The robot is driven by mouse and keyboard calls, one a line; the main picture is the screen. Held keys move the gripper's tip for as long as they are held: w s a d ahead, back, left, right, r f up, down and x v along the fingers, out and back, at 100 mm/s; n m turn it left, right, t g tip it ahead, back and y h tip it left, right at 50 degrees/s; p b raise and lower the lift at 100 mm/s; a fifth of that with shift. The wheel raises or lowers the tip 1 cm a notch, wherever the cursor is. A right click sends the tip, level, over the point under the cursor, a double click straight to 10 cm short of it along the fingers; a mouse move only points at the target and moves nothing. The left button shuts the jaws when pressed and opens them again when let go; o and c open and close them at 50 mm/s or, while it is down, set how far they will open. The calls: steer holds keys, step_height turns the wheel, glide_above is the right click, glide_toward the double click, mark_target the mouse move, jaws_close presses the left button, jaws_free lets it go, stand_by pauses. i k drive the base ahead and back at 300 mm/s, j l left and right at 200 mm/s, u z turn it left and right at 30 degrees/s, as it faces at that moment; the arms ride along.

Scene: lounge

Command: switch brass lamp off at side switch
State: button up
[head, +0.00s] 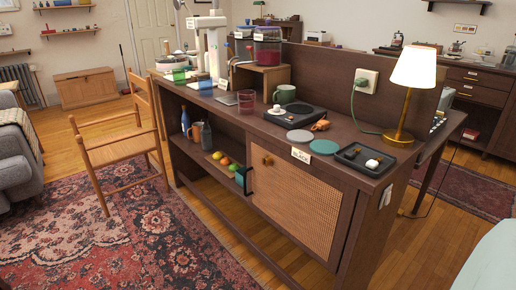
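The brass lamp (403,115) stands upright near the right end of the dark wooden cabinet top. Its cream shade (414,67) looks bright, as if lit. A green cable runs from near its base to a plug in a pale wall socket (366,80) on the raised back panel. A small white plate (386,196) sits on the cabinet's right end face, below the top; it may be a switch, but it is too small to tell its position. My gripper is not in view.
A black tray (383,161) with small white items lies in front of the lamp. A green-grey disc (324,147), a black turntable-like device (294,117) and a green mug (285,94) stand left of it. A wooden chair (119,150) is at left.

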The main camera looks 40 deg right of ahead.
mark_target(388, 198)
steer(key=z, duration=2)
